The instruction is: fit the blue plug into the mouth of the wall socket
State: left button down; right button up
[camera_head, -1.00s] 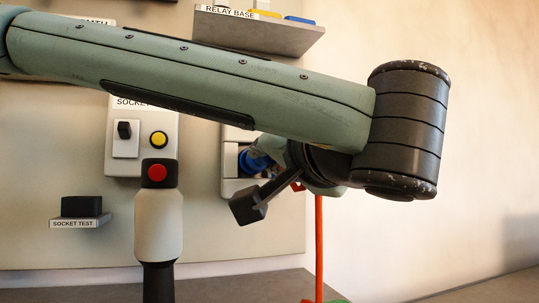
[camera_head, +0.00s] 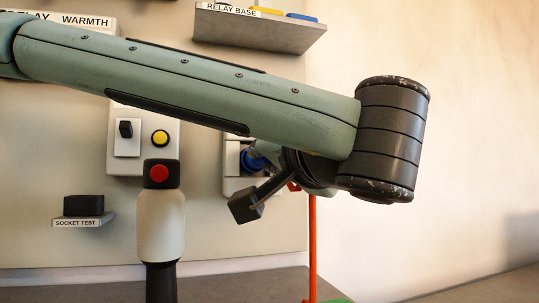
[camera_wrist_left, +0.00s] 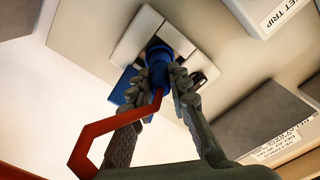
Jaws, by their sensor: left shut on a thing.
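The blue plug (camera_wrist_left: 158,66) is between the fingers of my left gripper (camera_wrist_left: 159,82), which is shut on it. In the wrist view, a red cord (camera_wrist_left: 112,124) bends away from the plug. The plug's front end is at the dark mouth of the white wall socket (camera_wrist_left: 136,36); how deep it sits cannot be told. In the head view, the plug (camera_head: 252,161) shows as a small blue patch in front of the socket (camera_head: 231,184), and my left wrist and forearm hide much of both. My right gripper is not in view.
A white panel with a black switch and a yellow button (camera_head: 160,137) is left of the socket. The RELAY BASE shelf (camera_head: 260,32) juts out above.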

pick_arm(q)
jog(key=shift+p+x, duration=0.3)
jog(key=shift+x, duration=0.5)
jog(key=c, duration=1.3)
grip_release()
jog(key=shift+c, duration=0.2)
jog(key=v, duration=1.2)
